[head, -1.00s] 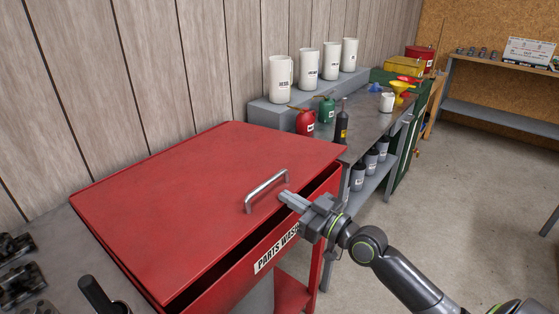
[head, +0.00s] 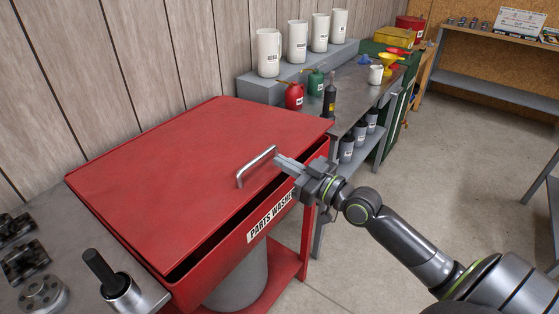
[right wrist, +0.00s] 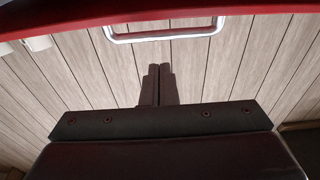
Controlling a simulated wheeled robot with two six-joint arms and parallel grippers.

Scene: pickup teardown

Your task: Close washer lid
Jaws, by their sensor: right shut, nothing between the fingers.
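The parts washer (head: 268,216) is a red cabinet with a white label on its front. Its red lid (head: 190,150) lies nearly flat over it, with a dark gap along the front and right edges. The lid's silver handle (head: 256,166) is near the front edge. My right gripper (head: 280,160) is shut and empty, its fingertips close to the handle's right end; whether they touch cannot be told. In the right wrist view the shut fingers (right wrist: 157,85) point toward the handle (right wrist: 166,32) and the red lid edge (right wrist: 80,16). My left gripper is not in view.
A grey bench (head: 350,90) beyond the washer holds a red can (head: 293,96), a green can, a dark bottle and a funnel. White canisters (head: 268,53) stand along the wall. Metal parts (head: 42,294) lie on the surface at left. Floor at right is clear.

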